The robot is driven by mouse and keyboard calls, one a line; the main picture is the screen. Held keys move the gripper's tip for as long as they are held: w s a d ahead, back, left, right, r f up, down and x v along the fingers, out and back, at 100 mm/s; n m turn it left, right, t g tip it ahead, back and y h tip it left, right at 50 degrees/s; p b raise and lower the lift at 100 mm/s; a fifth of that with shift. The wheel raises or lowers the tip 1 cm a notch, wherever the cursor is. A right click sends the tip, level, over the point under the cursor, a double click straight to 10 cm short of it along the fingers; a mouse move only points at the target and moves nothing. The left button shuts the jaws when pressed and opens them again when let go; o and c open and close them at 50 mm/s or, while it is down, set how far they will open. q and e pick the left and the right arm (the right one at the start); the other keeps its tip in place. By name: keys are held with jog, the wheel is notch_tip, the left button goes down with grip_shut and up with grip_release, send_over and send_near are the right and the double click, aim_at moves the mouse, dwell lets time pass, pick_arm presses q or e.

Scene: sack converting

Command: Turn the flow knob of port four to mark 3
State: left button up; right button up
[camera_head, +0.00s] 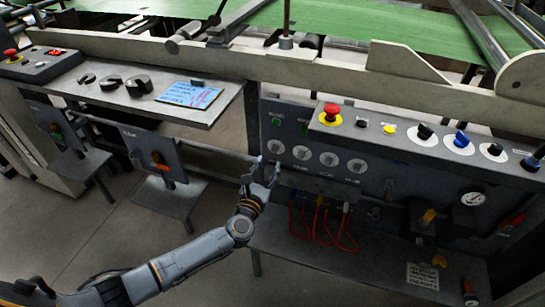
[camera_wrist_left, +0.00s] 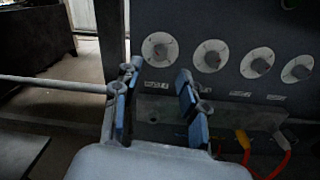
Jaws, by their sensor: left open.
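A row of several round flow knobs on white dials runs along the dark upright panel, from the leftmost knob (camera_head: 276,147) to the rightmost knob (camera_head: 357,166). In the left wrist view the leftmost knob (camera_wrist_left: 160,49) and the rightmost knob (camera_wrist_left: 297,70) both show. Small labels sit under the dials; I cannot read the port numbers or dial marks surely. My left gripper (camera_head: 266,170) is open and empty, just below the leftmost knob in the head view. Its blue-padded fingers (camera_wrist_left: 158,88) stand apart, short of the panel, below that knob. My right gripper is not in view.
Red and orange hoses (camera_head: 321,222) hang below the knobs. An emergency stop (camera_head: 331,114) and other controls sit on the ledge above. A gauge (camera_head: 472,198) is at the right. A shelf (camera_head: 215,108) at the left holds dark parts and a blue card (camera_head: 190,94).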

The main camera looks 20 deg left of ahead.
aim_at(274, 151)
pick_arm(q)
jog(key=w, duration=0.4)
jog(key=shift+w+b, duration=0.15)
jog(key=shift+b, duration=0.25)
jog(key=shift+w, duration=0.65)
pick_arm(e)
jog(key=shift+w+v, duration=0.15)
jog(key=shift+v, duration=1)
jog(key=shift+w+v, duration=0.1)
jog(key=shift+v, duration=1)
pick_arm(q)
jog(key=shift+c, duration=0.5)
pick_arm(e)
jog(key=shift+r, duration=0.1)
pick_arm(q)
grip_shut()
